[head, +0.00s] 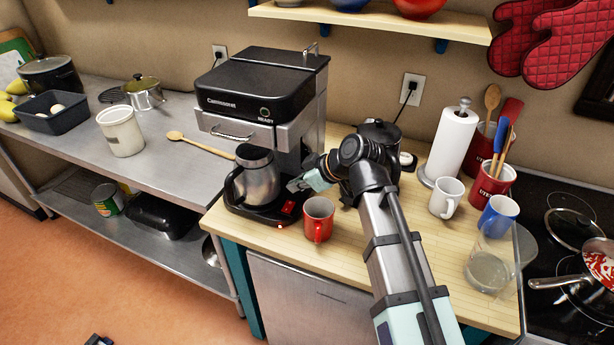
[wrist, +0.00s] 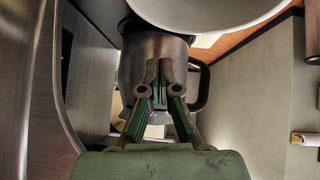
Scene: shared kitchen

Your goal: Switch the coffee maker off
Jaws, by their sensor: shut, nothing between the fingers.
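The coffee maker (head: 262,85) is black and silver and stands at the back of the wooden counter. A steel carafe (head: 258,178) with a black handle sits on its base. A red switch (head: 289,208) shows at the front right of the base; I cannot tell its on or off position. My gripper (head: 294,186) is shut and empty, to the right of the carafe and just above the red switch in the head view. I cannot tell whether it touches anything. In the wrist view, the shut fingertips (wrist: 158,68) point toward the carafe (wrist: 132,65); the switch is not visible there.
A red mug (head: 318,219) stands close to the right of the base, just below my gripper. A dark lidded pot (head: 379,132) is behind my arm. A paper towel roll (head: 452,143), white mug (head: 446,198) and blue mug (head: 499,216) stand further right.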

